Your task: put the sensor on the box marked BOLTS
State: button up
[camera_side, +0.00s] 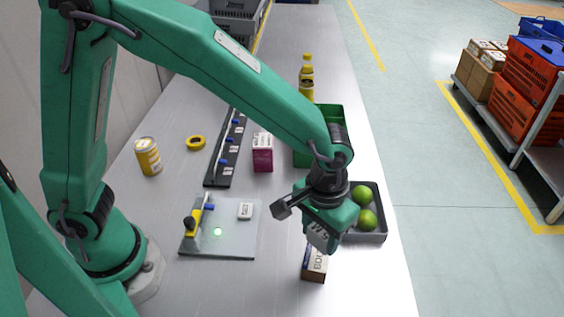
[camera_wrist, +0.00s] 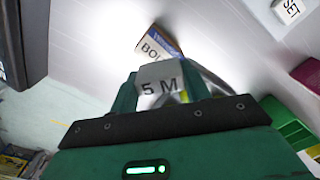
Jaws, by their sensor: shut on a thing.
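My gripper (camera_side: 320,228) is shut on a grey block (camera_wrist: 161,78) marked "5 M". The block also shows below the gripper in the side view (camera_side: 318,237). I cannot tell from its look whether it is the sensor. The box marked BOLTS (camera_side: 314,264) is a small white, brown and blue carton on the table, just below the held block in the side view. In the wrist view the box (camera_wrist: 155,45) lies beyond the fingertips, its lettering partly hidden by the block. I cannot tell whether block and box touch.
A dark grey tray (camera_side: 383,215) with green limes stands right of my gripper. A green crate (camera_side: 302,157) and a magenta carton (camera_side: 262,158) stand behind. Left are a pale plate (camera_side: 232,240) bearing a white block (camera_side: 245,211), and a yellow can (camera_side: 148,157). The front table is clear.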

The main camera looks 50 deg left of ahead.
aim_at(319, 244)
jog(key=shift+f, duration=1.75)
jog(key=shift+f, duration=0.1)
jog(key=o, duration=1)
notch_tip(319, 244, up, 12)
jog(key=shift+r, duration=0.15)
